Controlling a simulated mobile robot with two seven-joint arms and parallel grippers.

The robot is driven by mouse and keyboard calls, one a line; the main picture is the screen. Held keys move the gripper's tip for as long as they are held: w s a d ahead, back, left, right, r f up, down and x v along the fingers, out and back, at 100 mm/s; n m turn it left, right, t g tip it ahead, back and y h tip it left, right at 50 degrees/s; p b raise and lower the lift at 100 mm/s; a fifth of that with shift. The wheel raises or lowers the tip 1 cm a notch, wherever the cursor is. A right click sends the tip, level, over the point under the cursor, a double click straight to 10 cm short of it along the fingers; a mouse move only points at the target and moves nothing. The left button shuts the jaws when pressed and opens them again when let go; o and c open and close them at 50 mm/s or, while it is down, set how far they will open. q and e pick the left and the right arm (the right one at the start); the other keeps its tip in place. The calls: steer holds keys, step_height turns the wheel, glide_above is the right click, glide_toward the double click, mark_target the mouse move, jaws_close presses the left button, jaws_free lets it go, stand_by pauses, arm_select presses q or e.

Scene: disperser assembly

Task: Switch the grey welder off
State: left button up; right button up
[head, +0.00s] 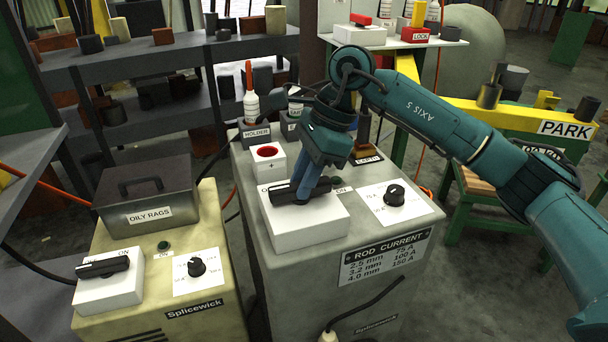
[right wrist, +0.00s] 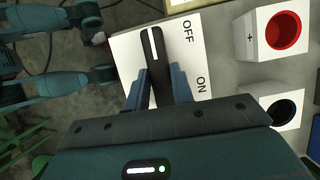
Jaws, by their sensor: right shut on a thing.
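The grey welder (head: 262,240) stands in the middle of the head view. On its top is a white switch box (head: 308,229) with a black handle (head: 284,192); the box also shows in the right wrist view (right wrist: 125,50). My right gripper (head: 306,194) is shut on the handle, its fingers (right wrist: 162,88) on either side of it in the right wrist view. The handle's white-lined end (right wrist: 152,40) lies toward the OFF side, away from ON. A green lamp (head: 337,181) sits just behind the box, partly hidden. My left gripper is not in view.
A yellowish welder (head: 205,222) with its own switch (head: 103,267) and an oily rags box (head: 150,195) stands left. A dial (head: 394,194) is right of the gripper. A red-ringed socket (head: 267,152) and holder (head: 255,133) are behind the switch. Shelves line the back.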

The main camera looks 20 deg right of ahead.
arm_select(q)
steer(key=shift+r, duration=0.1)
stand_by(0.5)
arm_select(e)
steer(key=o, duration=1)
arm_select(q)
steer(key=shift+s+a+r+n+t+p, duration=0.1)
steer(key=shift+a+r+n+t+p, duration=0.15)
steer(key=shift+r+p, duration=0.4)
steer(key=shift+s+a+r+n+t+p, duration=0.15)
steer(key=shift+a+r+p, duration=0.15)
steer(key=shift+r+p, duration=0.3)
arm_select(e)
steer(key=v, duration=1.3)
steer(key=shift+w+r, duration=0.1)
steer(key=shift+w, duration=0.05)
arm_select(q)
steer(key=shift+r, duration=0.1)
